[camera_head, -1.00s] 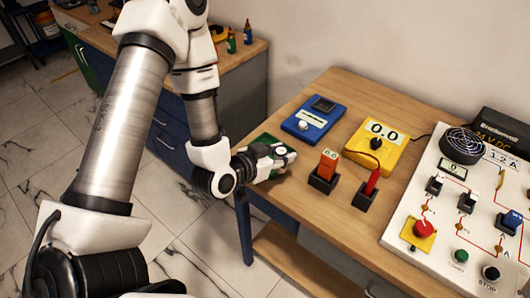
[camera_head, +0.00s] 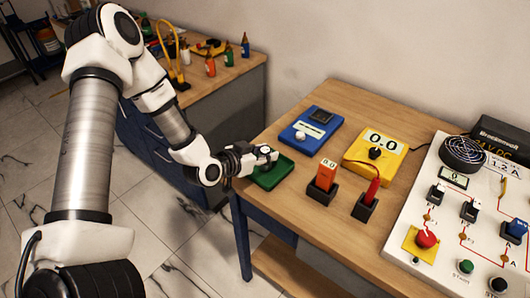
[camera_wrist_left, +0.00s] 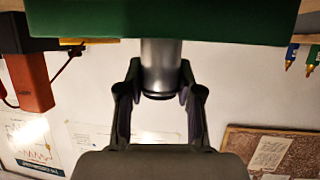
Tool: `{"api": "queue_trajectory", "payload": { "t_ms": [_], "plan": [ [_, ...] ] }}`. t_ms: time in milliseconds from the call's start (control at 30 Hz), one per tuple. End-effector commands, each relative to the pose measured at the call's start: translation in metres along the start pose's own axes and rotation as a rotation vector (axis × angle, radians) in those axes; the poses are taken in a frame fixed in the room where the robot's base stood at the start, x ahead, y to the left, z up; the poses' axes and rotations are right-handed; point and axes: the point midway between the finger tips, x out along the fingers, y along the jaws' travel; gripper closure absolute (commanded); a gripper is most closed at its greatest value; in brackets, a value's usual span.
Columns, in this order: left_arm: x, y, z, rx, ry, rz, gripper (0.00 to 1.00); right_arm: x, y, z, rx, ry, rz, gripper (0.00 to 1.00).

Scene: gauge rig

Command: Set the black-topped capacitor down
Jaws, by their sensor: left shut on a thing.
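My left gripper (camera_head: 268,156) is over the back-left part of the green tray (camera_head: 282,178) at the table's left end. In the left wrist view, its two fingers (camera_wrist_left: 161,82) are shut on the capacitor (camera_wrist_left: 162,62), a grey metal cylinder with a dark end. The wrist picture is upside down, with the green tray (camera_wrist_left: 160,22) at the top. The cylinder's other end is hidden behind the tray's edge, so I cannot tell whether it touches the tray floor. In the head view the capacitor is mostly hidden by the gripper. My right gripper is out of view.
A blue meter (camera_head: 311,128) stands behind the tray. An orange meter (camera_head: 326,176) and a red probe (camera_head: 372,191) stand in black holders to its right. A yellow meter (camera_head: 374,152) and a white circuit board (camera_head: 470,235) are farther right. Bare wood lies between them.

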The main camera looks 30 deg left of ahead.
Motion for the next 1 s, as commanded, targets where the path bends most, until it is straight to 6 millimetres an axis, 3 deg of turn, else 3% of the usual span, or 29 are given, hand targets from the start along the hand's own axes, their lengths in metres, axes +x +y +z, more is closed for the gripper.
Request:
{"api": "queue_trajectory", "payload": {
  "t_ms": [100,133,200,567,767,1000],
  "plan": [
    [0.002,0.000,0.004,0.000,0.000,0.000,1.00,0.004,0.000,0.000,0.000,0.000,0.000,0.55],
    [0.001,0.000,0.003,0.000,0.000,0.000,0.58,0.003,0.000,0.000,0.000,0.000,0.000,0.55],
    [0.001,0.000,0.003,0.000,0.000,0.000,0.40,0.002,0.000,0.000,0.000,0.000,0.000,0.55],
    [-0.002,0.000,-0.002,-0.002,0.000,-0.001,0.40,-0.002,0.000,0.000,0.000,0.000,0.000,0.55],
    [-0.033,0.000,-0.002,-0.011,0.002,-0.002,0.40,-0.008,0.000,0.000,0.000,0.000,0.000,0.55],
    [-0.079,-0.001,-0.006,-0.012,0.000,-0.004,0.40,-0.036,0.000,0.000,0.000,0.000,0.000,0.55]
  ]
}}
